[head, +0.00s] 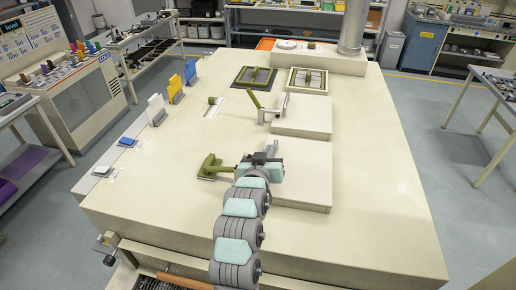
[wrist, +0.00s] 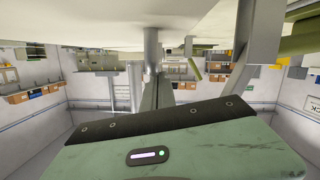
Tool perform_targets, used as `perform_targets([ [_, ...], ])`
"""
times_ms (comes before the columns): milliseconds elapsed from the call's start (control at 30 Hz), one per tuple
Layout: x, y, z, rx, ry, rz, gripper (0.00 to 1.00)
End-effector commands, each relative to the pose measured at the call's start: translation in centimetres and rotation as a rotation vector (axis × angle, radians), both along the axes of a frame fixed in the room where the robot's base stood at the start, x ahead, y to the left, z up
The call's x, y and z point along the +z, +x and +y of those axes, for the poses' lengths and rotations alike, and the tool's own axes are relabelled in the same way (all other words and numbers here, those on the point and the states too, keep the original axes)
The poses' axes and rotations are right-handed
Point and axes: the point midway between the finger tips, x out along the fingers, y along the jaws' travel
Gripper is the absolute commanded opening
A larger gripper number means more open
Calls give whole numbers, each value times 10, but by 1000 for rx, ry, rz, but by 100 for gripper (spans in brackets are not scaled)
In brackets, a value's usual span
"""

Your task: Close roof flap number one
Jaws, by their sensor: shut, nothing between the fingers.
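The cream machine roof (head: 150,195) fills the middle of the head view. Two square framed panels with green handles lie at its back, a dark-framed one (head: 240,76) and a pale-framed one (head: 319,81). I cannot tell which part is flap number one. A green lever (head: 209,167) lies low at the left of the near raised cream block (head: 305,178). A second green lever (head: 254,99) stands tilted beside the far block (head: 303,120). My gripper (head: 262,156) is shut and empty above the near block's left side, right of the near lever; contact is unclear.
Blue (head: 190,71), yellow (head: 176,85) and white (head: 156,104) upright tabs line the roof's left edge. A grey pipe (head: 353,28) rises at the back. The roof's left front is clear. The wrist view shows a pale surface overhead (wrist: 90,22) and shelves beyond.

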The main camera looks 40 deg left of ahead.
Motion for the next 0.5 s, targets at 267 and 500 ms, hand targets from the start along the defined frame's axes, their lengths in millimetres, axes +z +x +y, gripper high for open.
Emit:
perform_targets([
  [267, -4, 1, -3, -5, -9, 1, 0],
  [500, -5, 1, -3, -5, -10, 5, 0],
])
